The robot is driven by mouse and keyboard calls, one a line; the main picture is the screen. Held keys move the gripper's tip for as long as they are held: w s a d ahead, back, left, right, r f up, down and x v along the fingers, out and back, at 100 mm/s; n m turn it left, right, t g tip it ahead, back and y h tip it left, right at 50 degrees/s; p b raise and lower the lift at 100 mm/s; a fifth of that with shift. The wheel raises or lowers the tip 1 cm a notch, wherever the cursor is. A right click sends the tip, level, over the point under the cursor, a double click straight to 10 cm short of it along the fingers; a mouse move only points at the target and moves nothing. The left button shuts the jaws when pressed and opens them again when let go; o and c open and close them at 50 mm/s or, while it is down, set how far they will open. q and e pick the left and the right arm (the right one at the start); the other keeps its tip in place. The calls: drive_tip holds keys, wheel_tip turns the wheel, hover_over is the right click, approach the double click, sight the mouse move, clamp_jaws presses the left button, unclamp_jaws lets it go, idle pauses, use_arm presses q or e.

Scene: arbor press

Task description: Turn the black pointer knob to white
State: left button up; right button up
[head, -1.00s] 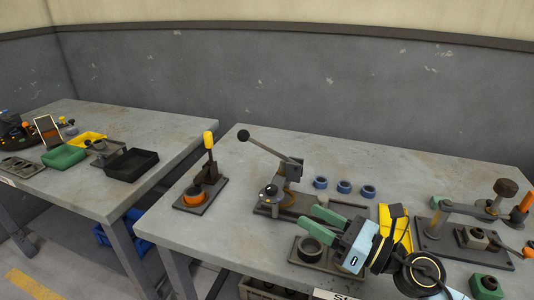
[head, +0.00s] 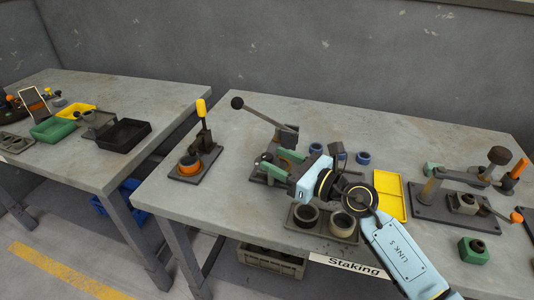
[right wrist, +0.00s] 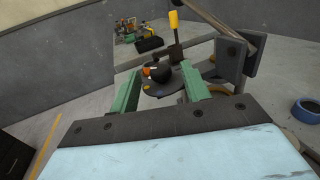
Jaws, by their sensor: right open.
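The arbor press (head: 288,150) stands on the right table, with a long lever ending in a black ball (head: 237,103). In the right wrist view a dark rounded knob (right wrist: 158,73) sits on a grey disc (right wrist: 165,88) at the press. I take it for the black pointer knob; its pointer direction and any white mark are too small to tell. My right gripper (head: 264,167), with green fingers, is open at the press. In the wrist view its fingers (right wrist: 160,88) lie on either side of the knob, with gaps visible. My left gripper is not in view.
A toggle fixture with a yellow handle (head: 201,108) and orange ring stands left of the press. Blue rings (head: 316,149) lie behind my gripper. A grey tray (head: 302,216), yellow tray (head: 390,193) and another fixture (head: 462,203) stand nearby. The left table (head: 90,165) holds bins.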

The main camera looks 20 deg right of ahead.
sight(271, 158)
drive_tip(key=shift+x, duration=1.8)
